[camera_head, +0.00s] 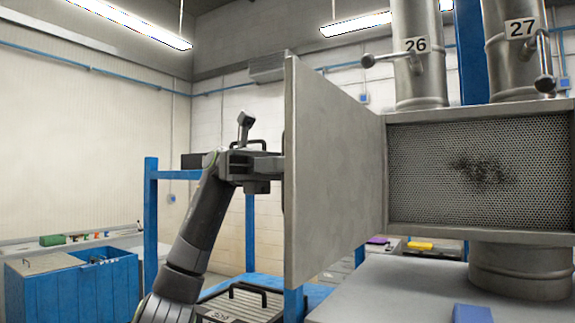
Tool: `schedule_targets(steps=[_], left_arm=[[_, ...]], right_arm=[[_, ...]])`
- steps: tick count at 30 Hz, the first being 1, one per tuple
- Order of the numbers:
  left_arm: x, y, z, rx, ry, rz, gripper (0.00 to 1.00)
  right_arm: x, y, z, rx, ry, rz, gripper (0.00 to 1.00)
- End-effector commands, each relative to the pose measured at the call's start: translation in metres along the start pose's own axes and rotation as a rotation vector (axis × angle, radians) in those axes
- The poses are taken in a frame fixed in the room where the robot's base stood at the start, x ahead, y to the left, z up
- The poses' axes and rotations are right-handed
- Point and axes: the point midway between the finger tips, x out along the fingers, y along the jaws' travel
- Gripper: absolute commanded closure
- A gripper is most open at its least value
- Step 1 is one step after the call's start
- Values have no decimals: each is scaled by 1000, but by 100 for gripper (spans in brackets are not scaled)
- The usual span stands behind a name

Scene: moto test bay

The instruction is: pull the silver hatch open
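The silver hatch (335,170) is a flat grey door hinged at the left side of a metal box (480,235). It stands swung open toward me and to the left, and the box's mesh-covered inside (435,170) with a dark smudge shows. My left gripper (280,165) is at the outer face of the hatch, near its free edge. Its fingertips are hidden behind the hatch, so I cannot see whether they hold a handle there. My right gripper is not in view.
Metal ducts labelled 26 (417,60) and 27 (515,50) with lever handles rise above the box. A blue block (472,313) lies on the grey surface (390,290) below. A blue frame (151,220) and a blue cabinet (75,290) stand at the left.

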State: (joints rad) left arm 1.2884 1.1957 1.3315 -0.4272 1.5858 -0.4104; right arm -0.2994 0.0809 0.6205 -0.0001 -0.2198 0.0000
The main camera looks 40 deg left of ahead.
Motion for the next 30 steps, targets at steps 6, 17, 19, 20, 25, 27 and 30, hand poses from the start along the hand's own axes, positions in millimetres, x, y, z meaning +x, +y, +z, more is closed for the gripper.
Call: schedule_targets(steps=[6, 17, 19, 20, 25, 27, 30], left_arm=[[-16, 0, 0, 1, -3, 2, 81], [-62, 0, 1, 0, -2, 1, 81], [-67, 0, 1, 0, -2, 1, 81], [-69, 0, 0, 0, -1, 1, 81], [-75, 0, 0, 1, 0, 0, 81], [-75, 0, 0, 0, 1, 0, 81], [-75, 0, 0, 0, 1, 0, 81]], right_arm=[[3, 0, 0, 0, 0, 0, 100], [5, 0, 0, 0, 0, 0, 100], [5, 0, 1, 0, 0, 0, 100], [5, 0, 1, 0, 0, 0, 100], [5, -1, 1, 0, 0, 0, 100], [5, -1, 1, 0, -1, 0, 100], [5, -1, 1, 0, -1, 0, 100]])
